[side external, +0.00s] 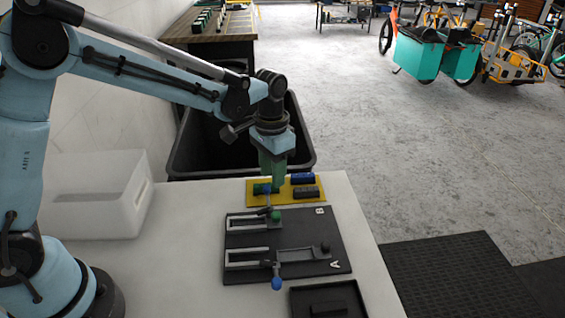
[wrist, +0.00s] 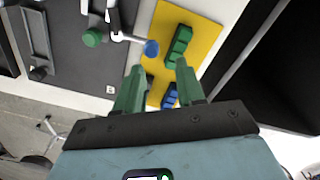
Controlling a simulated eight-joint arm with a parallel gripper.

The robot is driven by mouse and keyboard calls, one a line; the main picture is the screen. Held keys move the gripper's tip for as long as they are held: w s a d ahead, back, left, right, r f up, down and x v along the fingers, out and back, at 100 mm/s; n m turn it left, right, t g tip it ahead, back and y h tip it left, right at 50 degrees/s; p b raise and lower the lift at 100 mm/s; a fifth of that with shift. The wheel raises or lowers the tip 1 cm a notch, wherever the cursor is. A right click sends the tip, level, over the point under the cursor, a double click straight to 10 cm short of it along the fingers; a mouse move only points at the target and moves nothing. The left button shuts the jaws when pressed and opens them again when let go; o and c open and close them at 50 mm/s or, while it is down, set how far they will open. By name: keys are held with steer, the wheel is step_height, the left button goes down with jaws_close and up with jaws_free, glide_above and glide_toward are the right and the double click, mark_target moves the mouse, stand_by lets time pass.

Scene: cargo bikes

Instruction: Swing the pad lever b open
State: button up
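Pad lever b is at the far end of the dark board (side external: 310,222), by the B label (wrist: 110,89). Its arm ends in a blue ball (wrist: 151,47), which reaches past the board's edge beside the yellow tray; the ball also shows in the side view (side external: 266,188). A green knob (wrist: 92,38) sits on the same fixture and shows in the side view (side external: 275,216). My gripper (wrist: 158,68) is open, pointing down over the yellow tray. Its green fingers are apart, with the blue ball appearing just beyond the gap. Contact with the ball cannot be told.
The yellow tray (side external: 258,201) holds green, blue and black blocks. Lever A, with a blue ball (side external: 277,283), is at the board's near side. A black tray (side external: 301,306) lies in front. A white box (side external: 100,195) stands left; a black bin (side external: 300,150) stands behind the table.

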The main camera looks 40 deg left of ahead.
steer(key=shift+r, duration=2.3)
steer(key=shift+a, duration=0.1)
steer(key=s+a+r+n+t, duration=0.1)
steer(key=s+a+r+t, duration=0.1)
steer(key=s, duration=0.5)
steer(key=s+a+r+n+t, duration=0.1)
steer(key=s+a+n+t, duration=0.1)
steer(key=s+a+t, duration=0.2)
steer(key=s+t, duration=0.1)
steer(key=s, duration=0.2)
steer(key=shift+s+r, duration=0.35)
